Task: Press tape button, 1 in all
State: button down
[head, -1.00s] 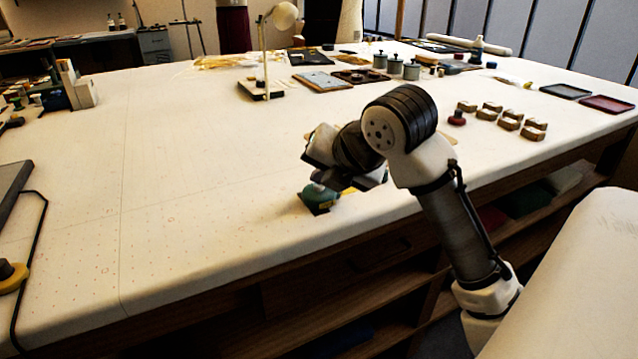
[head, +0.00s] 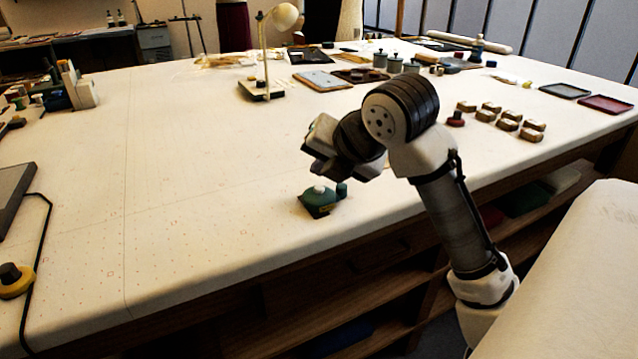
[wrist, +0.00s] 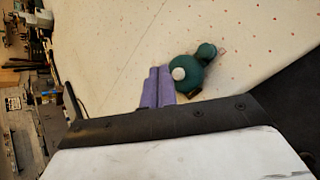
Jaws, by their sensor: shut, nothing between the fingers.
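A small green tape device (head: 319,207) sits on the cream table near its front edge. A pale round button (head: 319,189) is on its top and a smaller green knob (head: 342,190) stands at its right. In the wrist view the green device (wrist: 189,84) and its pale button (wrist: 179,73) lie just right of my fingertips. My gripper (wrist: 160,68) shows two purple fingers side by side, shut and empty. In the head view my wrist is above and behind the device; the fingertips are hidden there. I cannot see contact between fingers and button.
The cream table (head: 190,190) is clear to the left of the device. A lamp (head: 265,60) stands at the back. A dark cable (head: 45,240) lies at far left.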

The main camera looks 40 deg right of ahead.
notch_tip(320, 180, up, 4)
jog(key=p, duration=0.2)
jog(key=shift+r+p, duration=0.1)
jog(key=shift+p, duration=0.2)
dwell(0.6)
